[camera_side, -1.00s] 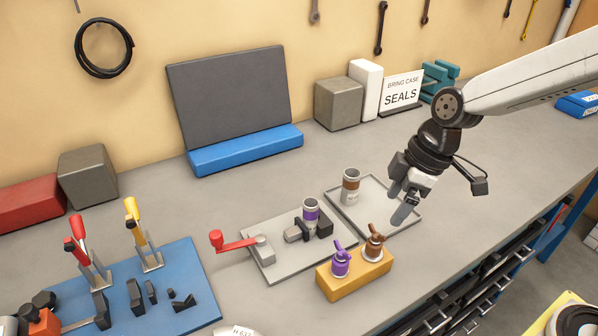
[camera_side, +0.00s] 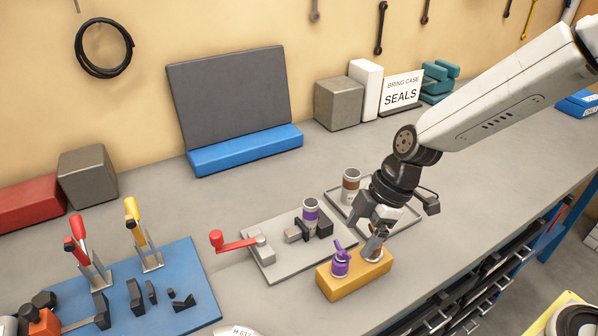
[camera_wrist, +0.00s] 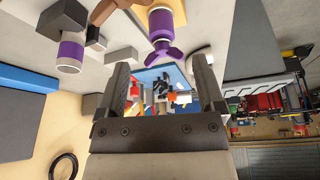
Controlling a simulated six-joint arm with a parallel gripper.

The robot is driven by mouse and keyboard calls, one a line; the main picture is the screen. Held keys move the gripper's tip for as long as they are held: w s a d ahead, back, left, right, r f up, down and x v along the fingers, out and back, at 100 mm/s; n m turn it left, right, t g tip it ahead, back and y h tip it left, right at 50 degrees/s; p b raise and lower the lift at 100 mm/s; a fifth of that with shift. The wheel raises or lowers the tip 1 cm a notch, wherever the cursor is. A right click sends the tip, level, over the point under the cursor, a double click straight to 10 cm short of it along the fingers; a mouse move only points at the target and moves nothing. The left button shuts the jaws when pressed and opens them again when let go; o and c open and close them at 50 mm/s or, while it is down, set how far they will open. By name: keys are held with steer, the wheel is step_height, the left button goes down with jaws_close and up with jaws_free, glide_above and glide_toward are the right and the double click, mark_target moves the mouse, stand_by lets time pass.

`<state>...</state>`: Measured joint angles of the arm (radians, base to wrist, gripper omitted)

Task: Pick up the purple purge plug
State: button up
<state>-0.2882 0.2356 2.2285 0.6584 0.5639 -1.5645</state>
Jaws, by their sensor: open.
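The purple purge plug (camera_side: 340,263) stands upright at the left of the yellow block (camera_side: 345,287), with its handle on top. In the wrist view the purple plug (camera_wrist: 164,48) lies just beyond the space between my fingertips, clear of both. My gripper (camera_side: 375,243) is open and empty, to the right of the purple plug and over the brown plug (camera_side: 377,255). It partly hides the brown plug, and I cannot tell whether it touches it. The open fingers (camera_wrist: 161,76) frame the bottom of the wrist view.
A purple-banded cylinder (camera_side: 311,213) sits in a clamp on a grey plate (camera_side: 272,268) behind the yellow block. A brown-banded cylinder (camera_side: 351,183) stands in a grey tray (camera_side: 408,219). A red-handled lever (camera_side: 232,243) is to the left.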

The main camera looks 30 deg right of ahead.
mark_target(345, 257)
steer(key=shift+x, duration=0.9)
steer(key=shift+x, duration=2.6)
steer(key=shift+s+d, duration=0.1)
steer(key=shift+c, duration=0.2)
jaws_close()
